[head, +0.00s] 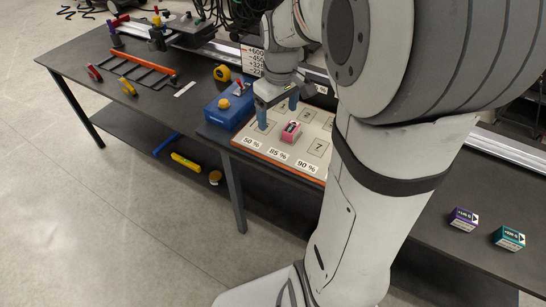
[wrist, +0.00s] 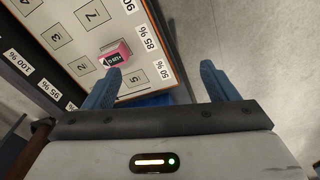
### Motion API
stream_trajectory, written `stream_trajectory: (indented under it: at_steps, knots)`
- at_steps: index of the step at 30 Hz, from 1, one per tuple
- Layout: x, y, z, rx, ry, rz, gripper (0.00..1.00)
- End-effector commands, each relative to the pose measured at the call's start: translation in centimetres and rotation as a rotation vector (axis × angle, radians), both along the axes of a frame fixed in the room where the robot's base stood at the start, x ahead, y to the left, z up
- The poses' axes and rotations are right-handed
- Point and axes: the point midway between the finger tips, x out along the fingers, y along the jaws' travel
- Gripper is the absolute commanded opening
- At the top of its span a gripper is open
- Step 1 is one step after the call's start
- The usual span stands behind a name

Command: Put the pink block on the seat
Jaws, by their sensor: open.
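The pink block (head: 291,132) sits on a pale board (head: 268,143) with numbered squares, close to the "85 %" label. In the wrist view the pink block (wrist: 117,50) has a dark printed face and lies just beyond the left fingertip. My gripper (head: 278,111) is open, with blue fingers pointing down over the board beside the block. The wrist view shows nothing between the fingertips (wrist: 160,70). No part is clearly marked as the seat; outlined squares such as "7" (wrist: 92,14) and "2" (wrist: 83,67) look bare.
A blue box (head: 229,108) with a yellow knob stands left of the board. Purple (head: 463,219) and teal (head: 508,238) blocks stand on the right. My arm hides part of the board.

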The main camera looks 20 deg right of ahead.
Motion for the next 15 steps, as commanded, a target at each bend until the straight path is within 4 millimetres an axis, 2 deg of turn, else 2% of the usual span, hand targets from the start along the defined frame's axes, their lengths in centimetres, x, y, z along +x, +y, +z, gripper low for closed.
stream_trajectory:
  at_steps: [1,6,10,12,15]
  knots:
    - [-2.2,1.3,0.7,0.004,-0.021,-0.036,0.80]
    - [-8.7,4.3,1.2,0.031,-0.071,-0.185,0.80]
    - [-12.2,5.6,0.7,0.053,-0.099,-0.272,0.80]
    - [-13.5,5.9,0.5,0.062,-0.109,-0.304,0.80]
    - [-14.5,7.5,0.2,0.068,-0.115,-0.325,0.80]
